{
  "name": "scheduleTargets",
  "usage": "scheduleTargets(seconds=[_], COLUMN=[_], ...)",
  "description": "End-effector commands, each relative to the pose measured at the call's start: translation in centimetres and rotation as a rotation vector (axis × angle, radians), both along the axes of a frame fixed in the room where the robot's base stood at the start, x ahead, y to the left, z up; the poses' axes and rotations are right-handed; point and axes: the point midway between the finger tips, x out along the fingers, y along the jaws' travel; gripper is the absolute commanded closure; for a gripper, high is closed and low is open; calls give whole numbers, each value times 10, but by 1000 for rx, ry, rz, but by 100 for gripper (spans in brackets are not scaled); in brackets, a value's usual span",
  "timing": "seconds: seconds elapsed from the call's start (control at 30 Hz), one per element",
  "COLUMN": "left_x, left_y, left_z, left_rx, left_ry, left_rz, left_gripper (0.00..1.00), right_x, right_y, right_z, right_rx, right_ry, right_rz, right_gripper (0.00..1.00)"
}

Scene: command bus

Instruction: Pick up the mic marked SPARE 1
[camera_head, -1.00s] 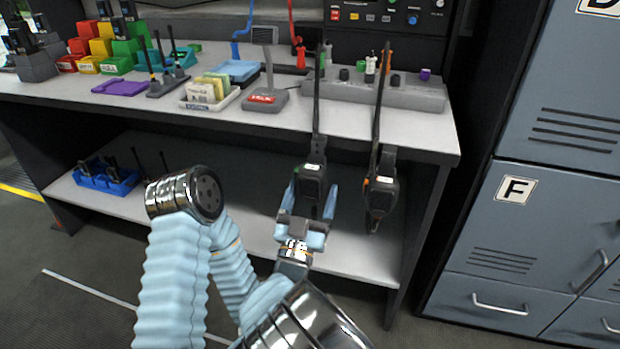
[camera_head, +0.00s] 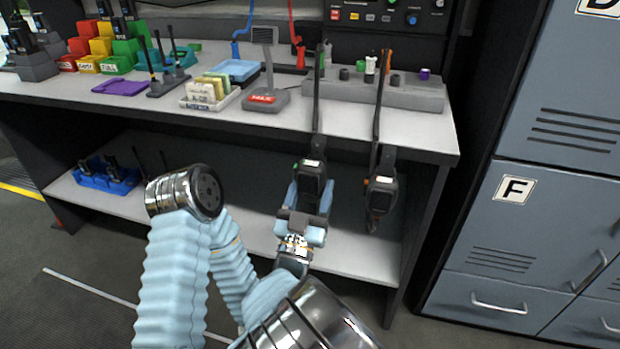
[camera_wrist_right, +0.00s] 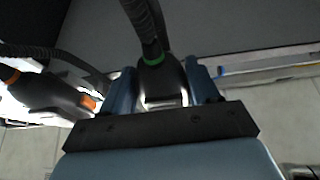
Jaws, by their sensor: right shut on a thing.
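Two black hand mics hang on dark cords in front of the desk. The left mic (camera_head: 312,172), with a green ring, is between the fingers of my right gripper (camera_head: 310,192), which is shut on it. In the right wrist view this green-ringed mic (camera_wrist_right: 162,82) sits between the blue fingers (camera_wrist_right: 160,90). The other mic (camera_head: 382,192), with an orange ring, hangs free to the right; it shows at the left of the wrist view (camera_wrist_right: 50,95). I cannot read the small pale labels on either mic. My left gripper is not in view.
The desk (camera_head: 400,120) with a grey rail (camera_head: 400,95) is behind the mics. A lower shelf (camera_head: 350,240) holds a blue bin (camera_head: 105,178). Grey lockers (camera_head: 540,200) stand close on the right. The floor in front is open.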

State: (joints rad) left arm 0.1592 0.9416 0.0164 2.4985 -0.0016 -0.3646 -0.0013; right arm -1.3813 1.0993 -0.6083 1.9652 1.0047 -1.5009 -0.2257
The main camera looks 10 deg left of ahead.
Motion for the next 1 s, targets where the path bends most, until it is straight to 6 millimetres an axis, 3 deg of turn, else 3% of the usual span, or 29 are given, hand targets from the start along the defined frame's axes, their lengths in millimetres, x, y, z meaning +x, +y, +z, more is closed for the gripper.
scheduleTargets(seconds=[0.7, 1.0], left_x=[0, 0], left_y=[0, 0], left_z=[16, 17], left_rx=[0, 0], left_ry=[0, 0], left_rz=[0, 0], left_gripper=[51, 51], right_x=[2, 2], right_y=[-2, -2], right_z=[38, 40], right_rx=[4, 3], right_ry=[-5, -4], right_rz=[-4, -4], right_gripper=[64, 64])
